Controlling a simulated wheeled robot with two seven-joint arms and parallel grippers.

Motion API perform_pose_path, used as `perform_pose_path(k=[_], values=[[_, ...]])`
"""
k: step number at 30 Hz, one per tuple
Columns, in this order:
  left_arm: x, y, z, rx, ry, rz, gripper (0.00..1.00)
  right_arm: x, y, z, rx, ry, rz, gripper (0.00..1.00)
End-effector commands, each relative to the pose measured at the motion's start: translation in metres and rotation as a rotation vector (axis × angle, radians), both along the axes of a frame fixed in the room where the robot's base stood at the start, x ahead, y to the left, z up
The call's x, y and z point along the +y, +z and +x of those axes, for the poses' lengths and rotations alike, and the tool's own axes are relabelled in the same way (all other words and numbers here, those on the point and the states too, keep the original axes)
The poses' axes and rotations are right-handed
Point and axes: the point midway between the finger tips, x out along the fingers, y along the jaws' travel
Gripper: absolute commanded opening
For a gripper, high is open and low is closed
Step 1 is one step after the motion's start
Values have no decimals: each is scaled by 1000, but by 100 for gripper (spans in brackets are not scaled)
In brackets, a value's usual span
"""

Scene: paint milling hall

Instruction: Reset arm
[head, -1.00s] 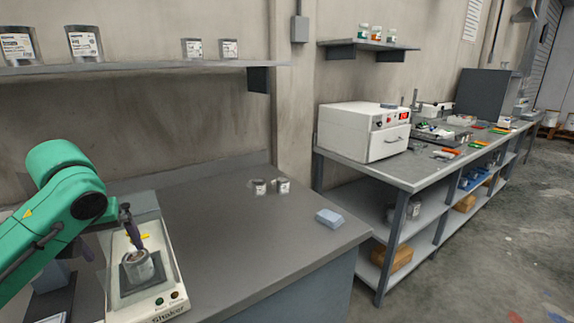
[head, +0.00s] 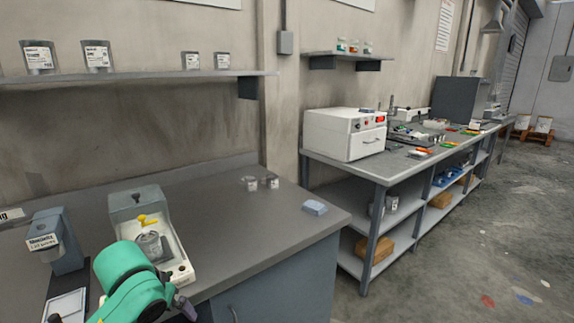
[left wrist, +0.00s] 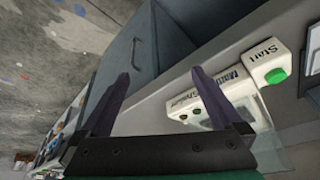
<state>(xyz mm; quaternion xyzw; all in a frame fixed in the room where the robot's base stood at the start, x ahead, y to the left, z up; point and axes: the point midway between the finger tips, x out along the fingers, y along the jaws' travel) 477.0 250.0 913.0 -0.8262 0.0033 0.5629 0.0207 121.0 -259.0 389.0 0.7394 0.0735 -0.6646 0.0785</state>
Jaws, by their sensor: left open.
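My left arm, green, comes in at the bottom of the head view. Its gripper (head: 184,306) is low, in front of the shaker (head: 180,245) at the bench's front edge, mostly hidden behind the green wrist. In the left wrist view the two dark fingers (left wrist: 160,82) stand apart with nothing between them. A small metal can (head: 150,245) sits in the shaker, under a yellow clamp knob (head: 147,220), apart from the gripper. My right gripper is in neither view.
A grey device (head: 57,243) stands left of the shaker. Two small cans (head: 260,183) and a blue block (head: 314,208) are farther along the bench (head: 225,225). A white oven (head: 345,135) stands on the second bench.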

Motion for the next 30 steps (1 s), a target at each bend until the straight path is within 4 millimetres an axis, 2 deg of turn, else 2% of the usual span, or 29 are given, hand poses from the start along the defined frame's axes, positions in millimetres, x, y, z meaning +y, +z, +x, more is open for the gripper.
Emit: perform_pose_path(k=[1,3,7,12,20,26,30], values=[[-16,-22,-10,9,-51,-23,100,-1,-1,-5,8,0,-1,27],[-35,-48,-26,5,-112,-48,100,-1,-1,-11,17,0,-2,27],[-52,-87,-61,-4,-174,-79,100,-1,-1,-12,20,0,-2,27],[-50,-119,-104,2,-177,-73,100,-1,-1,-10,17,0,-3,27],[-22,-149,-172,63,-131,1,100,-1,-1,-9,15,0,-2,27],[-22,-216,-163,97,-140,12,100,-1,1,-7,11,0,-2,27],[-23,-272,-165,124,-144,10,100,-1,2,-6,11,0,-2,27]])
